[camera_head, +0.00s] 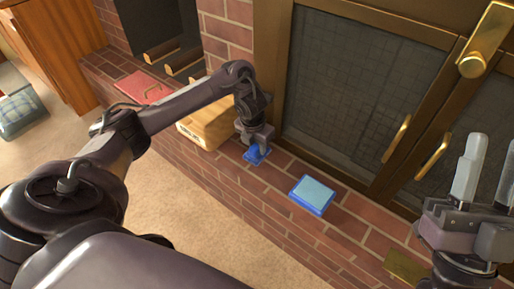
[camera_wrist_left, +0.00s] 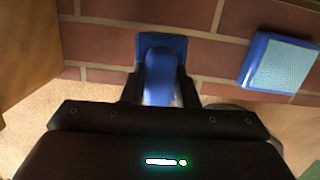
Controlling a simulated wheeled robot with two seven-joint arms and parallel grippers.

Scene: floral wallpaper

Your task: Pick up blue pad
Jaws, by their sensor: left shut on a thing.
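A blue pad (camera_head: 312,194) with a light blue top lies flat on the brick ledge, to the right of my left gripper. It also shows at the right of the left wrist view (camera_wrist_left: 280,63). My left gripper (camera_head: 257,143) is shut on a separate blue object (camera_head: 256,156), low over the bricks. In the left wrist view this object (camera_wrist_left: 160,75) has a rounded upright part between the fingers and a darker flat part beyond. I cannot tell whether it touches the ledge. My right gripper (camera_head: 489,178) is open and empty at the right edge.
A wooden box (camera_head: 208,122) stands left of my left gripper. A red item (camera_head: 145,88) lies farther left on the ledge. Dark mesh doors (camera_head: 340,95) with brass handles stand behind. A brass-coloured item (camera_head: 406,268) lies near my right gripper. Carpet (camera_head: 215,225) lies below the ledge.

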